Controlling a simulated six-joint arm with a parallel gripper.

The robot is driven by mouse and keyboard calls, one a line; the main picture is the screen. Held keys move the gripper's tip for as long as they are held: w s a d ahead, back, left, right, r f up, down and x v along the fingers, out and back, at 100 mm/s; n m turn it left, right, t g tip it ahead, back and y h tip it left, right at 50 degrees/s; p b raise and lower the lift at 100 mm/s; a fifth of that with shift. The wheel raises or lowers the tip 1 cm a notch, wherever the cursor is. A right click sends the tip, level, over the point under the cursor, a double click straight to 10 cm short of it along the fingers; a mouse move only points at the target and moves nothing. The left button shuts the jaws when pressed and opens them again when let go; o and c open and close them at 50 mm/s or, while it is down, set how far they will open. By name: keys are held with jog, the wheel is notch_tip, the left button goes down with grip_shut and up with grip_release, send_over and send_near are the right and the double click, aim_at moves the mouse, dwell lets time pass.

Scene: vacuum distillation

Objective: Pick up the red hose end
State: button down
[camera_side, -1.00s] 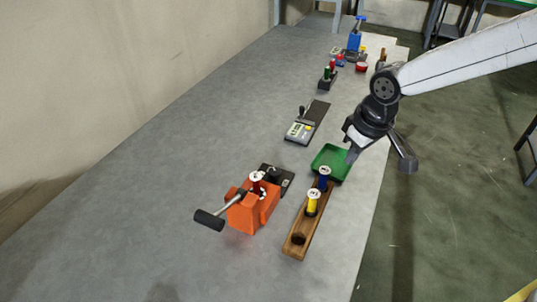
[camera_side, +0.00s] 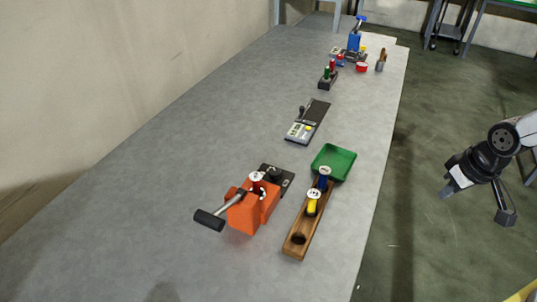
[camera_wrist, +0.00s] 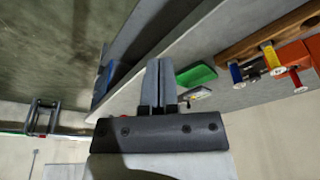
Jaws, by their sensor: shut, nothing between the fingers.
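I cannot make out a red hose end in either view. A red piece with a white top (camera_side: 257,183) stands at the orange clamp-like block (camera_side: 246,214); a red piece with a white end also shows in the wrist view (camera_wrist: 296,79). Far back on the table are a small red round thing (camera_side: 361,67) and a small red upright piece (camera_side: 332,66). My gripper (camera_side: 446,193) is off the table's right side, over the floor, apart from all of these. In the wrist view my gripper (camera_wrist: 158,63) is shut and empty.
A wooden rack (camera_side: 295,247) holds blue (camera_side: 323,178) and yellow (camera_side: 312,205) pieces. Beyond it are a green tray (camera_side: 334,163), a dark scale-like device (camera_side: 308,121) and a blue-topped apparatus (camera_side: 355,42). The table's left side is clear.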

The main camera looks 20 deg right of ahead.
dwell(0.3)
jog(key=c, duration=0.5)
grip_release()
jog(key=shift+w, duration=0.15)
send_near(255, 177)
jog(key=shift+t, duration=0.3)
jog(key=x, duration=0.5)
jog(key=shift+f, duration=0.1)
jog(key=shift+x, duration=1.3)
jog(key=shift+f, duration=0.15)
